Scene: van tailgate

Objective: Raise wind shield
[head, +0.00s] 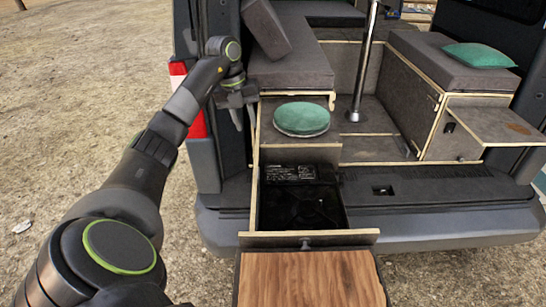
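An open drawer (308,239) sticks out of the van's rear at the lower middle. In it lies a black stove-like unit (302,207). A dark panel with a white-printed label (291,173) is at its far end; I cannot tell for sure whether this is the wind shield or how far it is tilted. My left gripper (238,122) points down beyond the drawer's far left corner, beside the van's left pillar and apart from the black unit. Its finger gap is too small to tell. My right gripper is not in view.
A green round cushion or lid (302,119) sits behind the drawer. Grey bench cushions (290,66), a metal table post (363,70) and a fold-out shelf (494,124) surround the van floor. A wooden board (309,280) is in front of the drawer. Open gravel lies left.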

